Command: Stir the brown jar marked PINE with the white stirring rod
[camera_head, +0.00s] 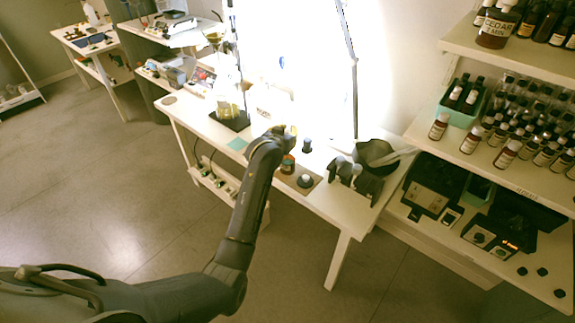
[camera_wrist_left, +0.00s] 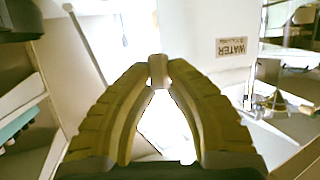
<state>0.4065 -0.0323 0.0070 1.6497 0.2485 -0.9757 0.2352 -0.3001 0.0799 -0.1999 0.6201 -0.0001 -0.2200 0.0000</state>
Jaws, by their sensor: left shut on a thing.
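My left gripper (camera_head: 288,131) is above the white table, at the end of the dark arm. In the left wrist view its yellowish fingers (camera_wrist_left: 158,75) close on a small pale piece (camera_wrist_left: 158,66), which looks like the end of the white stirring rod; the rest of it is hidden. A small brown jar (camera_head: 287,164) stands on the table just below the gripper, partly behind my arm. Its label is too small to read, so I cannot tell whether it says PINE. The rod cannot be made out clearly in the head view. My right gripper is not in view.
A dark bowl (camera_head: 374,152) and black stand are at the table's right end. A flask stand (camera_head: 229,119) is to the left. A small dark bottle (camera_head: 306,146) and a round dark-based item (camera_head: 305,181) are near the jar. Shelves of bottles (camera_head: 505,155) fill the right.

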